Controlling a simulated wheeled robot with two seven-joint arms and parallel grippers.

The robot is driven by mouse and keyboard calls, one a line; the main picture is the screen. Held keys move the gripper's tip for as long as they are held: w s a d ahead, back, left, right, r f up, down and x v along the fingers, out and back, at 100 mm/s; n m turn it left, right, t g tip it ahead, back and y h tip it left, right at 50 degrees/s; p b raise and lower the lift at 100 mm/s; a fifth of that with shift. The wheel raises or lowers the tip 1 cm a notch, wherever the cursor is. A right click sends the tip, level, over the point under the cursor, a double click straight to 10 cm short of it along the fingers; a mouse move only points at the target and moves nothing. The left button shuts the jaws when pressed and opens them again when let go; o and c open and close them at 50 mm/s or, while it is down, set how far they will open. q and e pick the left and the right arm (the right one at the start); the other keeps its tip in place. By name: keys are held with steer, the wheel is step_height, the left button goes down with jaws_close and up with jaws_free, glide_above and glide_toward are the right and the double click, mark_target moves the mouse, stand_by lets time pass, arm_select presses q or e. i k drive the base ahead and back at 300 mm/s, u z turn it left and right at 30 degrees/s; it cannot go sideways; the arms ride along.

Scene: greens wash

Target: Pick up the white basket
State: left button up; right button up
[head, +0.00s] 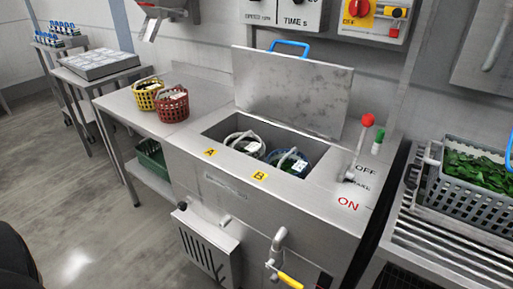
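A round white basket (244,144) with a raised handle sits inside the open steel wash tank (205,150), behind the yellow A label. Its lower part is hidden by the tank's front wall. A second basket (289,162), with a bluish rim and a pale handle, sits close to its right, behind the B label. Both baskets seem to hold something dark, too small to make out. Neither of my grippers is in view.
The tank lid (292,92) stands open behind the baskets. A red-knobbed lever (360,150) rises at the tank's right. Yellow (146,98) and red (172,108) baskets stand on the left counter. A grey crate of greens (465,205) stands at right.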

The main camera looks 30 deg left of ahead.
mark_target(254, 147)
steer(key=u, duration=0.2)
steer(key=k, duration=0.25)
steer(key=u, duration=0.95)
steer(key=k, duration=1.05)
steer(key=u, duration=1.2)
steer(key=i, duration=1.9)
steer(key=z, duration=1.15)
steer(key=i, duration=1.25)
steer(key=z, duration=3.2)
